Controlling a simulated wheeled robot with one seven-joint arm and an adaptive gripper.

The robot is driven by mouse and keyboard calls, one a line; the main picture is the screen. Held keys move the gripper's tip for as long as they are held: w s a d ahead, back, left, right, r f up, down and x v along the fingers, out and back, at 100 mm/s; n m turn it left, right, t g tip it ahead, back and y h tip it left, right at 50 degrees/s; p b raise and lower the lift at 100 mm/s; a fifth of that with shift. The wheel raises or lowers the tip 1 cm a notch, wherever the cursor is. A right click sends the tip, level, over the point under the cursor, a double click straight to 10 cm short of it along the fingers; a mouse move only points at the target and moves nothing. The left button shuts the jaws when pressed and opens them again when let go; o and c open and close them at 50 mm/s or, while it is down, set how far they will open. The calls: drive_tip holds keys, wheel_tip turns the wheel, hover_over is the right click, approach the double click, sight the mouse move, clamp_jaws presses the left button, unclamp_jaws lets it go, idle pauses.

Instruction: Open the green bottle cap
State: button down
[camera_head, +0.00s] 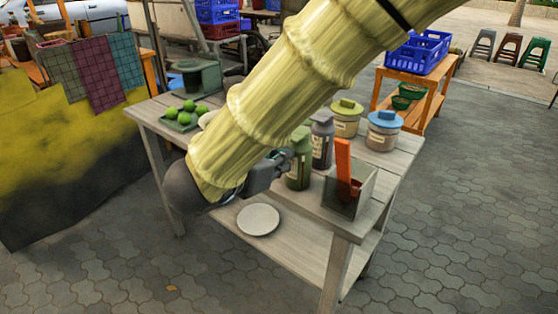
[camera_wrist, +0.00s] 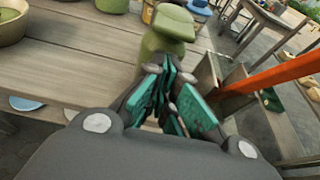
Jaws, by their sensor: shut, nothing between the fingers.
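The green bottle (camera_head: 299,174) stands upright on the wooden table, near its front edge, with a pale label. My gripper (camera_head: 285,156) is at the upper left of the bottle in the head view and hides part of its top. In the wrist view, my gripper (camera_wrist: 172,75) has its teal-padded fingers shut and empty, right in front of the green bottle (camera_wrist: 155,48). A wider green top, which looks like the cap (camera_wrist: 174,21), shows just beyond the fingertips. I cannot tell whether the fingers touch the bottle.
A dark bottle (camera_head: 322,142) stands close behind the green one. An open box (camera_head: 365,195) holding an orange-red handled tool (camera_head: 343,160) stands at the right. Two lidded jars (camera_head: 347,120) (camera_head: 383,134) stand behind. A tray of limes (camera_head: 182,120) is at the back left.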

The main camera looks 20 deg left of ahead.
drive_tip(key=shift+r+p, duration=0.5)
drive_tip(key=shift+r, duration=0.2)
drive_tip(key=shift+r, duration=0.1)
drive_tip(key=shift+r+g+p, duration=0.15)
drive_tip(key=shift+g+p, duration=0.15)
drive_tip(key=shift+p, duration=0.05)
